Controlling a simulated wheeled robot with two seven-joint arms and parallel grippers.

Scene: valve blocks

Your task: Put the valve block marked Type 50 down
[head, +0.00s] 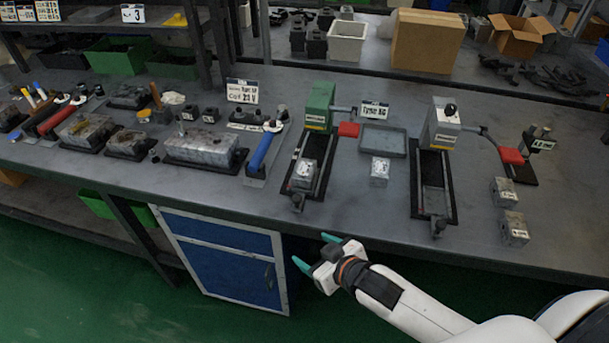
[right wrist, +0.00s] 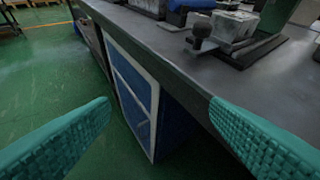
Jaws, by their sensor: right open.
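Several small grey valve blocks are in the head view. One block (head: 303,173) sits in the black tray of the green fixture (head: 318,112). Another block (head: 380,171) stands on the bench just below a shallow grey tray (head: 383,140). A block (head: 504,191) and another block (head: 514,229) stand at the right. Their labels are too small to read, so I cannot tell which is Type 50. My right gripper (head: 314,252) is open and empty, in front of the bench edge and apart from every block. Its open fingers also show in the right wrist view (right wrist: 160,106). My left gripper is out of view.
A grey fixture (head: 441,127) with a long black tray stands on the bench, with red-handled levers near both fixtures. Larger metal blocks (head: 202,146) and tools crowd the left. A blue cabinet (head: 228,259) is below the bench edge. Bare bench lies around the right-hand blocks.

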